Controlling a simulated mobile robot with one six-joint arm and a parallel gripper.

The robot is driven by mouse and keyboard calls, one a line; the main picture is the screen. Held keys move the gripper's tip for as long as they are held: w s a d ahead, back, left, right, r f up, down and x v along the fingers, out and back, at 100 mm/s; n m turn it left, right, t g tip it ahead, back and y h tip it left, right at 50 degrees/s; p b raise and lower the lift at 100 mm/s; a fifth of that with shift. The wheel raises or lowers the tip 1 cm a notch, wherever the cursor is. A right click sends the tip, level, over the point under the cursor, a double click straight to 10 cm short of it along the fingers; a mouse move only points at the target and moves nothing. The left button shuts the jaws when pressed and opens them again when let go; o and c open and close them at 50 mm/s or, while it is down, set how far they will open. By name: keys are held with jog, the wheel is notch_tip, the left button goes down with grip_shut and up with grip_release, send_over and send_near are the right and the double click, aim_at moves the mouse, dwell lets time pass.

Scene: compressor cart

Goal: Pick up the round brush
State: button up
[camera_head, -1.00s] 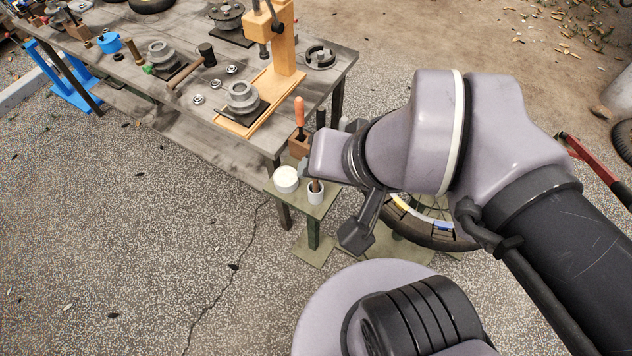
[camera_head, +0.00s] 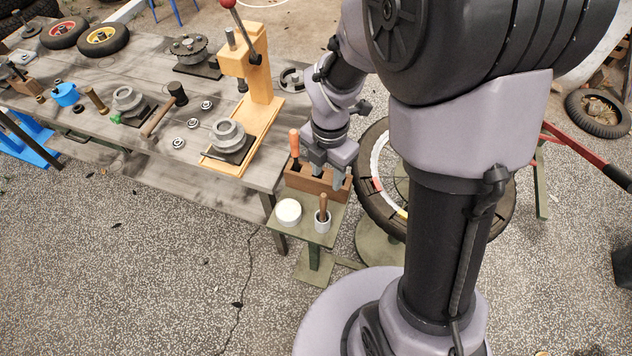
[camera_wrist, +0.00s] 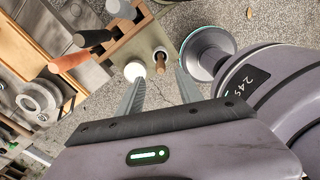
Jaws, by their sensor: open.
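A wooden handle (camera_head: 323,206) stands up, slightly tilted, in a small white cup (camera_head: 323,222) on a small green stand. It looks like the round brush, but its lower end is hidden in the cup. In the wrist view the handle (camera_wrist: 159,56) and cup (camera_wrist: 160,48) lie beyond the fingertips, near the gap between them. My gripper (camera_head: 327,172) is open and empty, at the wooden box behind the cup in the head view. Its spread fingers also show in the wrist view (camera_wrist: 160,78).
A white round tin (camera_head: 288,212) stands left of the cup on the green stand (camera_head: 298,233). The wooden box (camera_head: 308,184) holds an orange-handled tool (camera_head: 294,143). A workbench (camera_head: 172,200) with a wooden press (camera_head: 262,100) is left; a spoked wheel (camera_head: 371,215) is right.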

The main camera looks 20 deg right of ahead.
aim_at(323, 203)
notch_tip(323, 203, down, 7)
jog(key=b, duration=0.2)
jog(key=shift+b, duration=0.3)
jog(key=f+b, duration=0.1)
jog(key=f, duration=0.1)
jog(key=f+b, duration=0.1)
jog(key=f, duration=0.1)
jog(key=f+b, duration=0.1)
jog(key=shift+s+a+f+b, duration=0.2)
jog(key=shift+a+f+b, duration=0.15)
jog(key=shift+a+f, duration=0.05)
jog(key=shift+r, duration=0.15)
grip_shut()
